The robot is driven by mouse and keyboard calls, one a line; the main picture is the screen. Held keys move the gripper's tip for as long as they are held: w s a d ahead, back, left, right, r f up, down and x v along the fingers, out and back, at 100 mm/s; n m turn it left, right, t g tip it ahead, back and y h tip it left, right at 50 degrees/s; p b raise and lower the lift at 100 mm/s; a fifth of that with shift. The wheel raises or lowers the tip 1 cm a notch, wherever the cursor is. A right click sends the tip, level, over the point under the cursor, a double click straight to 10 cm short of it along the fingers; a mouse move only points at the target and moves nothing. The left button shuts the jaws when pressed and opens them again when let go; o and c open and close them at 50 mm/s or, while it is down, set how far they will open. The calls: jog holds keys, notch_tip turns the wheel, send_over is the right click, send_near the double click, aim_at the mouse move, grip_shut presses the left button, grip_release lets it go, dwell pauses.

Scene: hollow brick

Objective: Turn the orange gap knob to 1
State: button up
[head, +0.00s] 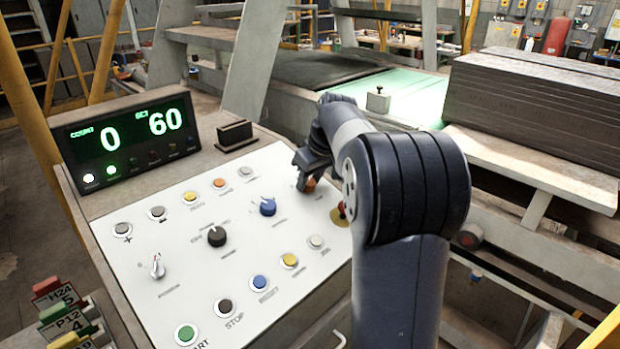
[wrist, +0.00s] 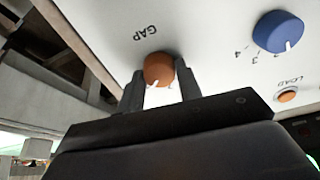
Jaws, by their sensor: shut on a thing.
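The orange gap knob (wrist: 158,70) is on the white panel, with the word GAP printed beside it in the wrist view. My gripper (wrist: 160,85) is shut on it, one finger on each side. In the head view the knob (head: 310,184) shows as a small orange patch beside my gripper (head: 305,180), partly hidden by it. The knob's scale digits are hidden by the fingers, so I cannot tell which number it points to.
A blue knob (head: 267,207) with numbers is left of the gap knob on the panel (head: 180,240). A red button on a yellow base (head: 340,214) stands close below my gripper. A black knob (head: 216,236) and several coloured buttons cover the panel. A display (head: 125,140) reads 0 and 60.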

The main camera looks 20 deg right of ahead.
jog(key=shift+c, duration=0.4)
jog(key=shift+n, duration=0.4)
jog(key=n, duration=0.3)
jog(key=shift+n+y, duration=0.3)
jog(key=shift+n, duration=0.1)
jog(key=n, duration=0.5)
jog(key=n+g, duration=0.1)
jog(key=n, duration=0.5)
jog(key=shift+y, duration=0.4)
jog(key=shift+n+g, duration=0.3)
jog(key=shift+n, duration=2)
jog(key=o, duration=0.9)
